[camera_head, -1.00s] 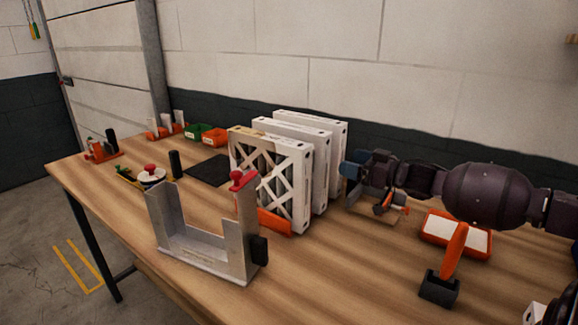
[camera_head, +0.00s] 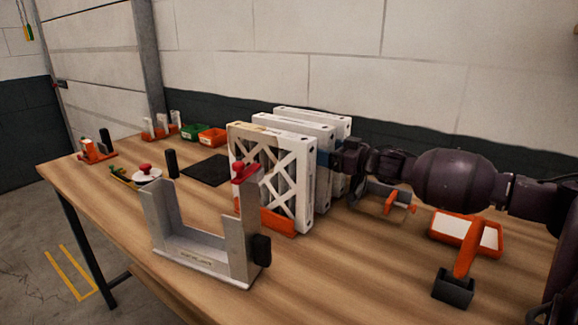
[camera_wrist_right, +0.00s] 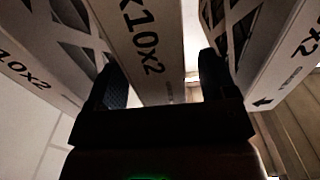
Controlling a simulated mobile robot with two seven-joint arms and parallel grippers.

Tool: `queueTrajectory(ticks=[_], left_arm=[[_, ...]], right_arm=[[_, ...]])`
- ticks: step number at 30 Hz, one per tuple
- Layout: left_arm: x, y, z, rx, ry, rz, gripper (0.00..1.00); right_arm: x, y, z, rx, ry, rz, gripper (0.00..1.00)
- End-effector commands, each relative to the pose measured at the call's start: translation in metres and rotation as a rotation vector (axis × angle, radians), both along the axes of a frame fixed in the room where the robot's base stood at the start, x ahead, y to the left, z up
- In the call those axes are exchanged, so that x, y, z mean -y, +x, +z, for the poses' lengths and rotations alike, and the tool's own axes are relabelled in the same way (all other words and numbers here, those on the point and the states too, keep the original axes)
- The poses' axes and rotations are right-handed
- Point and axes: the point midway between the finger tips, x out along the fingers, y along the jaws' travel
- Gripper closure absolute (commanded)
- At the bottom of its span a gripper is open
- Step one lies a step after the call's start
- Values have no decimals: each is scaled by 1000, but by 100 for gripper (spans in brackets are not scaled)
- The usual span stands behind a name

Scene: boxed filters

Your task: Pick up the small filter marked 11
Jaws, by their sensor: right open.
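Three white boxed filters with X-shaped lattice faces stand upright in a row: the front filter (camera_head: 292,185), the middle filter (camera_head: 318,131) and the back filter (camera_head: 335,118). I cannot read a mark 11 on any of them. My right gripper (camera_head: 328,160) is at the right end of the row. In the right wrist view, its two dark fingers (camera_wrist_right: 160,78) stand on either side of one filter edge (camera_wrist_right: 148,50), printed "x10x2". The jaws are open, and I cannot tell whether they touch it. Other filters flank the fingers closely. My left gripper is not in view.
A grey metal bracket (camera_head: 192,249) with a red knob stands in front of the filters. An orange-handled tool (camera_head: 466,250) and an orange-and-white tray (camera_head: 487,235) lie right. Green (camera_head: 193,131) and orange (camera_head: 212,136) bins and a black mat (camera_head: 207,170) are left. Bare tabletop (camera_head: 355,265) shows at front.

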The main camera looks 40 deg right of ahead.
Motion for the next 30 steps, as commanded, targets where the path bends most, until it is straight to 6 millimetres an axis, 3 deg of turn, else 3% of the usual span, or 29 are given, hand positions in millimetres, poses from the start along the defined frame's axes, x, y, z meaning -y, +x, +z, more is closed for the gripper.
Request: queueTrajectory(ticks=[6, 16, 27, 30], left_arm=[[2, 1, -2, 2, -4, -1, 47], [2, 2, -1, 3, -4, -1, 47], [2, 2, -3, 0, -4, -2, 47], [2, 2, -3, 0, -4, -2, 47]], right_arm=[[-5, 17, -2, -2, -1, 0, 22], [-5, 19, 0, 0, 0, 0, 24], [-5, 18, 0, 0, 0, 0, 81], [-5, 19, 1, 0, -1, 0, 91]])
